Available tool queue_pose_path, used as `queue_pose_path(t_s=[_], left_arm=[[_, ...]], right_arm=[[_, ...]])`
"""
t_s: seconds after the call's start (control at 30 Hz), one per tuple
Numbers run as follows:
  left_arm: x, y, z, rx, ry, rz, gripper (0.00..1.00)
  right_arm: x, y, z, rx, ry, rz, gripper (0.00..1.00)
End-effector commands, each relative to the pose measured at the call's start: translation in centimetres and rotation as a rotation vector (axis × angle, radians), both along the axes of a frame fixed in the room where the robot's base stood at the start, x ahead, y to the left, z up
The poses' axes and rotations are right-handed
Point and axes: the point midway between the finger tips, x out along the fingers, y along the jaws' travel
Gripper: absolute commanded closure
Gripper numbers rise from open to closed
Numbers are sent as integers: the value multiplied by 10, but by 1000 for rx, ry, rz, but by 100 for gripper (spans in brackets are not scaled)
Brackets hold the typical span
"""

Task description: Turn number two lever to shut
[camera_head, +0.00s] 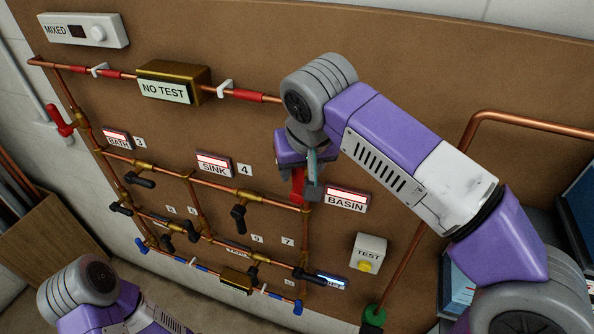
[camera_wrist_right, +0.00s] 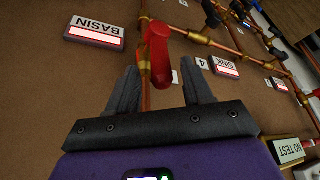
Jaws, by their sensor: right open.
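A red lever (camera_head: 297,184) is on the vertical copper pipe left of the BASIN label, partly hidden behind my right gripper (camera_head: 312,178). No number shows beside it; its tag may be hidden. In the right wrist view the red lever (camera_wrist_right: 159,55) points toward my palm, roughly along the pipe. The right gripper (camera_wrist_right: 160,85) is open, with the lever's lower end between its two grey fingers and no clear contact. Another red lever (camera_head: 60,120) is on the pipe at the far left, its number not visible. My left gripper is out of view; only the left arm shows at bottom left.
Black levers (camera_head: 239,216) sit on the copper pipes, with number tags such as 3 and 4. A NO TEST box (camera_head: 173,83) is on the upper pipe. A TEST button box (camera_head: 367,254) is at lower right.

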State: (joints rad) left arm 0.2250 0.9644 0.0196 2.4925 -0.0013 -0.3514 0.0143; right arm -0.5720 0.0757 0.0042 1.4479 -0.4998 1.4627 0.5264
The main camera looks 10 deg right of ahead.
Motion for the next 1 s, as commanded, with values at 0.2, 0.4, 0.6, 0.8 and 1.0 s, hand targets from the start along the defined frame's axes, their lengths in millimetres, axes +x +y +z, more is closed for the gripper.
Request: queue_pose_path(t_s=[0.2, 0.4, 0.6, 0.8, 1.0], left_arm=[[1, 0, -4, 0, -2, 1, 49], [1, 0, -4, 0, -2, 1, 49], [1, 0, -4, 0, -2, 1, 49], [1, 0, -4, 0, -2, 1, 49], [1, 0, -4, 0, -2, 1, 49]], right_arm=[[12, 0, -29, -1, 4, -2, 49], [15, 0, -36, 0, 2, 0, 49], [15, 0, -36, 0, 2, 0, 51], [15, 0, -36, 0, 2, 0, 82], [15, 0, -36, 0, 2, 0, 100]])
